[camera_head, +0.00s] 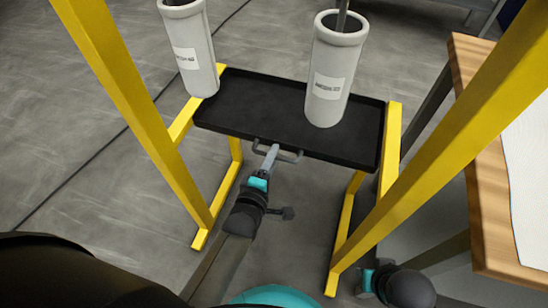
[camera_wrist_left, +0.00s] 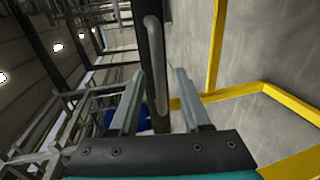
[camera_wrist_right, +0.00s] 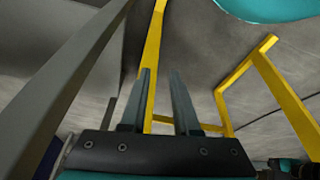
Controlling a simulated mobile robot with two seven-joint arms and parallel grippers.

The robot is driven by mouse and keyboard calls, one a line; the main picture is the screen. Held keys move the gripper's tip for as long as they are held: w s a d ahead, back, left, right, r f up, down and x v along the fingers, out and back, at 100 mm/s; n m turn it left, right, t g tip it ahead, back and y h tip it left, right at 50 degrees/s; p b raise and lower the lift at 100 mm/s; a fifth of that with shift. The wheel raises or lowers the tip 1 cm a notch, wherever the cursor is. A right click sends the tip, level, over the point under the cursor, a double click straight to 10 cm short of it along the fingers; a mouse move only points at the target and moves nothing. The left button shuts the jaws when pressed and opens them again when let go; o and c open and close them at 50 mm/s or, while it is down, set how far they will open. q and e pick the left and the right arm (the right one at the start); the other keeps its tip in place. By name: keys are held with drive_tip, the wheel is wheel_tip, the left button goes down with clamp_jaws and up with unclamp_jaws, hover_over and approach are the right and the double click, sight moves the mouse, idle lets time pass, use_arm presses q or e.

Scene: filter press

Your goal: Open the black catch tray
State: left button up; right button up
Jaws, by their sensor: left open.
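The black catch tray (camera_head: 255,103) lies flat in the yellow frame, below two pale cylinders. A grey bar handle (camera_head: 291,157) sits on its front edge and also shows in the left wrist view (camera_wrist_left: 154,62). My left gripper (camera_head: 272,156) is at the handle. In the left wrist view my left gripper (camera_wrist_left: 158,82) has its fingers apart, with the handle bar between them. Contact cannot be told. In the right wrist view my right gripper (camera_wrist_right: 161,78) has its fingers apart and nothing between them. It is low, by the frame's right leg.
The yellow frame (camera_head: 392,130) has slanted posts to the left and right of the tray. The pale cylinders (camera_head: 190,50) (camera_head: 335,70) stand over the tray. A wooden table (camera_head: 482,190) is on the right.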

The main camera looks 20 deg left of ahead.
use_arm(q)
drive_tip(key=shift+w+f, duration=0.15)
drive_tip(key=shift+w, duration=0.55)
drive_tip(key=shift+c, duration=0.4)
clamp_jaws()
idle(0.7)
